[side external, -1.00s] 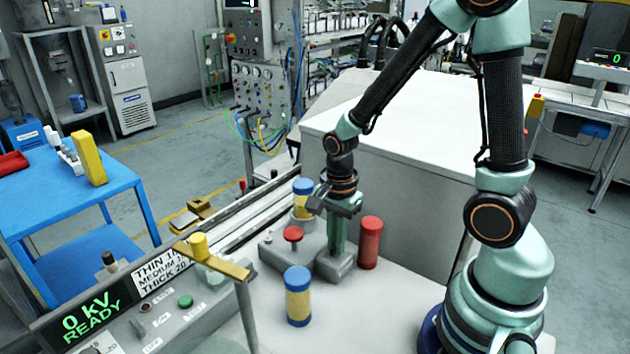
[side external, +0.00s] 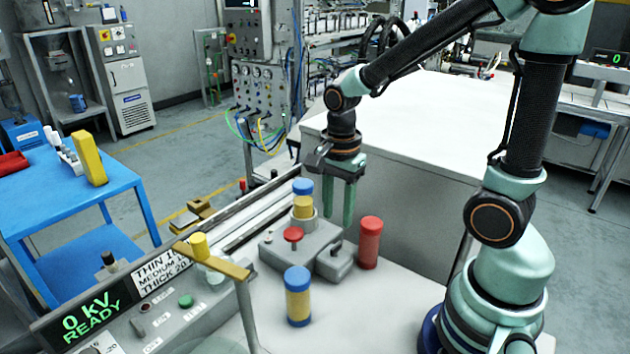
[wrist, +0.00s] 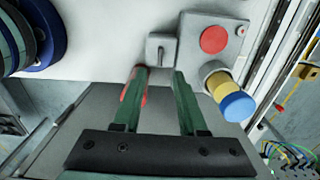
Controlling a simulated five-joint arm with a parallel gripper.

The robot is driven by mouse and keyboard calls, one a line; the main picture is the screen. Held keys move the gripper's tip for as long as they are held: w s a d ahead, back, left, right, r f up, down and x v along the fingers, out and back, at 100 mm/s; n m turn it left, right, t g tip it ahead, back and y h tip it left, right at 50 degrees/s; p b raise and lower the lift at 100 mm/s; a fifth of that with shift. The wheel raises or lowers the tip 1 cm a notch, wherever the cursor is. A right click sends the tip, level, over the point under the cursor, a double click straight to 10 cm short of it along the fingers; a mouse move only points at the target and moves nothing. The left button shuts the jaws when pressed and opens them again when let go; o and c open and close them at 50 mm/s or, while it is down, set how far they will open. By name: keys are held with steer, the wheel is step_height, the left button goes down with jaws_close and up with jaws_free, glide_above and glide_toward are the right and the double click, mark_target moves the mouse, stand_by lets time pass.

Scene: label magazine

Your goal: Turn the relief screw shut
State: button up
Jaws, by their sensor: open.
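The relief screw, which looks like a small dark bar handle (side external: 336,247), sits on top of a low grey block (side external: 333,266). In the wrist view the handle (wrist: 160,52) points along the picture's vertical, just beyond my fingertips. My gripper (side external: 341,218) is open and empty, pointing down above the block and apart from it. In the wrist view its two green fingers (wrist: 160,73) are spread, with the handle roughly in line with the gap between them. How far the screw is turned I cannot tell.
A grey housing with a red knob (side external: 293,234) and a blue-yellow cylinder (side external: 303,187) stands left of the block. A red cylinder (side external: 370,243) stands close on the right. Another blue-yellow cylinder (side external: 298,297) stands in front. A large grey cabinet (side external: 420,200) is behind.

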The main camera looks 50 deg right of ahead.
steer(key=shift+r, duration=2.25)
step_height(320, 180, up, 7)
steer(key=a+n+t, duration=0.1)
steer(key=n+t, duration=0.1)
steer(key=n, duration=0.7)
steer(key=s+a+n+t, duration=0.1)
steer(key=n+t, duration=0.2)
steer(key=n, duration=0.6)
steer(key=shift+a+f+t, duration=0.2)
steer(key=shift+a+t, duration=0.05)
steer(key=shift+t, duration=0.05)
steer(key=shift+s, duration=0.1)
